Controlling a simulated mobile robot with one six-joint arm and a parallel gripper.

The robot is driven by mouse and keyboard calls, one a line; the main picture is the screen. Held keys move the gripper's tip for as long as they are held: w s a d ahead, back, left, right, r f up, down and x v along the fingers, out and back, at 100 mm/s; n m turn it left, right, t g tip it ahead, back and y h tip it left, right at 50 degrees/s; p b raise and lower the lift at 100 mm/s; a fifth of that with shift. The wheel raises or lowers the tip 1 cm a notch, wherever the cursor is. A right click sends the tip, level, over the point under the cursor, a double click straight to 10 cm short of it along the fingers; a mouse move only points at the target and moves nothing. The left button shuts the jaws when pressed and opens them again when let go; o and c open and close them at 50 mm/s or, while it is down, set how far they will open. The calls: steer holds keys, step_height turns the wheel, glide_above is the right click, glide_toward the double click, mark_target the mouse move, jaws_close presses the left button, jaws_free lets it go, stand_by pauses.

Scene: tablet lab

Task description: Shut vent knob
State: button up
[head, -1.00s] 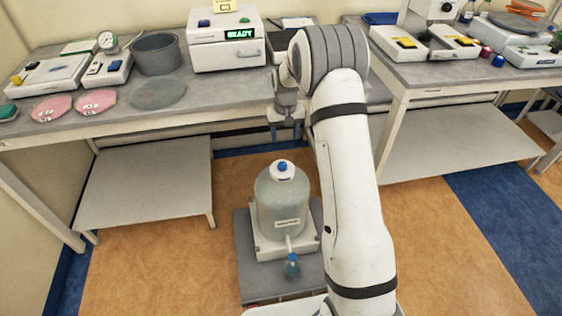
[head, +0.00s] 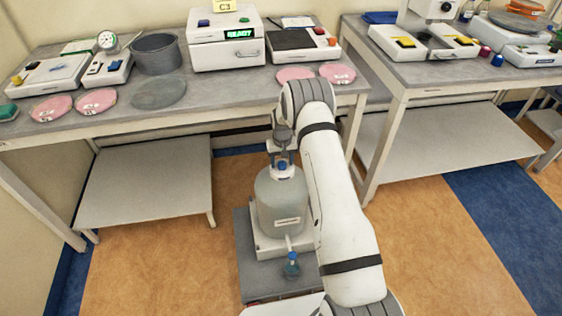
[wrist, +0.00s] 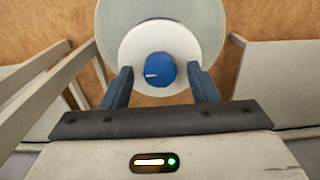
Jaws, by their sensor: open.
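The vent knob (head: 282,166) is a small blue knob on the white cap of a large translucent carboy (head: 281,206). In the wrist view the knob (wrist: 160,69) is round, with a short white mark on its left side, on the round white cap (wrist: 185,45). My gripper (head: 282,160) is over the top of the carboy. In the wrist view its two blue fingers (wrist: 162,85) are apart, one on each side of the knob, with gaps between them and it. The gripper is open and empty.
The carboy stands on a white base on a grey platform (head: 246,268), with a blue-handled tap (head: 291,262) at its front. A workbench (head: 225,98) with instruments and pink discs runs behind. A low shelf (head: 145,180) is at left. Orange floor is open at left.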

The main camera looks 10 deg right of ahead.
steer(key=shift+f, duration=0.2)
steer(key=shift+c, duration=0.2)
steer(key=c, duration=0.9)
steer(key=shift+a, duration=0.2)
steer(key=shift+c, duration=0.2)
steer(key=shift+d, duration=0.15)
